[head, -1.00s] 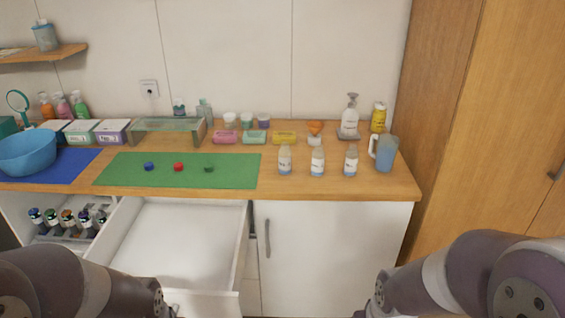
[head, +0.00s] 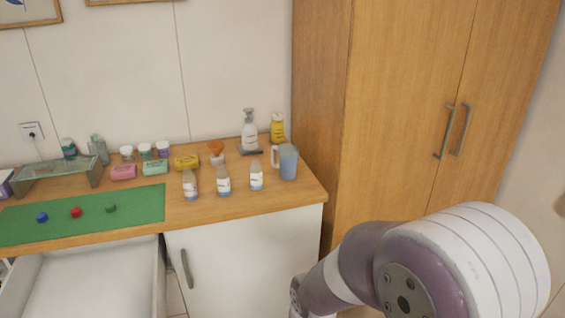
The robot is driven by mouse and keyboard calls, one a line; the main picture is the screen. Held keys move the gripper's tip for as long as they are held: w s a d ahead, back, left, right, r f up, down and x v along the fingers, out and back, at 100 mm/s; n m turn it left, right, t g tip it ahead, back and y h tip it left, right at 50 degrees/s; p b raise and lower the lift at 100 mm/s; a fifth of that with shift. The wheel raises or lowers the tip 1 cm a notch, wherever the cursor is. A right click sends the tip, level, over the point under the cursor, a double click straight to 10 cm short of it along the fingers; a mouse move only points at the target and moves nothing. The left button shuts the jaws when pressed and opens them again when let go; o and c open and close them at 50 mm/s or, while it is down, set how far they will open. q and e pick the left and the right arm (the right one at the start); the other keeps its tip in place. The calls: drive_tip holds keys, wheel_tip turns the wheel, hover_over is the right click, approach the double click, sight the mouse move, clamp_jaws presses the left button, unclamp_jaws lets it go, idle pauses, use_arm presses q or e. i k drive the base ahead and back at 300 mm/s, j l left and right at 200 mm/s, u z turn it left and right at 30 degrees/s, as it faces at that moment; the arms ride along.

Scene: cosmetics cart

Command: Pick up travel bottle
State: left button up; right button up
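Three small clear travel bottles with white labels stand upright in a row on the wooden counter: the left one (head: 190,185), the middle one (head: 223,181) and the right one (head: 256,176). Each seems to hold some bluish liquid low down. Three small caps lie on the green mat (head: 140,205): a blue cap (head: 41,217), a red cap (head: 76,212) and a green cap (head: 111,208). My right arm shows at the lower right, below and apart from the bottles, but its gripper is out of frame. My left gripper is not in view.
A blue pitcher (head: 287,162) stands right of the bottles. Behind are an orange funnel (head: 216,148), a pump bottle (head: 250,132), a yellow bottle (head: 278,128) and soap boxes. An open drawer (head: 90,285) juts out below the mat. A tall wooden cabinet (head: 400,110) borders the counter's right end.

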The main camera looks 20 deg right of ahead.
sight(189, 181)
drive_tip(key=i+j+u, duration=0.25)
drive_tip(key=i+u, duration=0.55)
drive_tip(key=i, duration=0.2)
